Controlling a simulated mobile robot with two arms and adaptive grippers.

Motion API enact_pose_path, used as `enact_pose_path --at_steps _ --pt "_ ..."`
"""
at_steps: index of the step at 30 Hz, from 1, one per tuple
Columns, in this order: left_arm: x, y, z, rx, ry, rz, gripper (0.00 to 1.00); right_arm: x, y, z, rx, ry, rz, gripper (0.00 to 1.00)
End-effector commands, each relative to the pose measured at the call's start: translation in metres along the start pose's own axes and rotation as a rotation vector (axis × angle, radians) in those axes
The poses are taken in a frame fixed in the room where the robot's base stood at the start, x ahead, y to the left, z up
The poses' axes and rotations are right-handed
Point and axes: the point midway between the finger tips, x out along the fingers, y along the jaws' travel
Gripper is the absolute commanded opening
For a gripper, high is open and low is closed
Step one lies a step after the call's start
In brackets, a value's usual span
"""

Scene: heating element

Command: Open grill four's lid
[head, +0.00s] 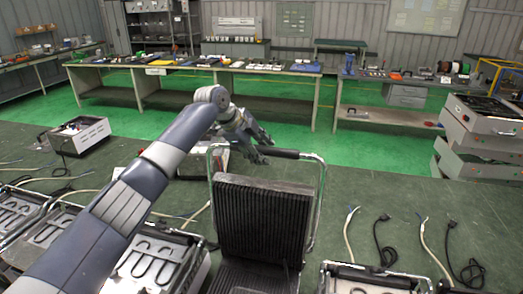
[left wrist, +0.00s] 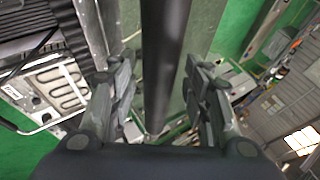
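A grill with a dark ribbed lid (head: 262,218) stands in front of me in the head view. The lid is raised, nearly upright, and its ribbed inner face shows. A chrome frame with a black handle bar (head: 285,153) runs along its top. My left gripper (head: 262,145) is at the left part of this bar. In the left wrist view the dark bar (left wrist: 164,60) lies between the two open fingers (left wrist: 160,100), with gaps at both sides. I cannot read a number on the grill. My right gripper is not in view.
Open units with bare heating coils stand at left (head: 150,262) and right (head: 365,278) of this grill. A white box unit (head: 80,133) is at left, stacked units (head: 480,135) at right. Workbenches (head: 200,66) line the back.

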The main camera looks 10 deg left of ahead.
Motion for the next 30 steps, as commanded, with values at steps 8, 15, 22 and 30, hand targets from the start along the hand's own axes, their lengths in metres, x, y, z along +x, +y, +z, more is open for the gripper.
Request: enact_pose_path --at_steps 8,15,22,30 --pt "-0.003 0.001 0.0 0.001 0.0 0.001 0.45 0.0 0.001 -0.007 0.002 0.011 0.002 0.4" --pt "-0.042 0.0 0.001 0.001 -0.001 -0.002 0.45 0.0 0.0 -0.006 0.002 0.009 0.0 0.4" --pt "-0.09 0.0 0.001 0.002 -0.001 -0.002 0.45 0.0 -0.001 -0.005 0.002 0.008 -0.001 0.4" --pt "-0.118 0.0 0.001 0.0 -0.001 0.001 0.45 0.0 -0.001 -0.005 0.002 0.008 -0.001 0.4"
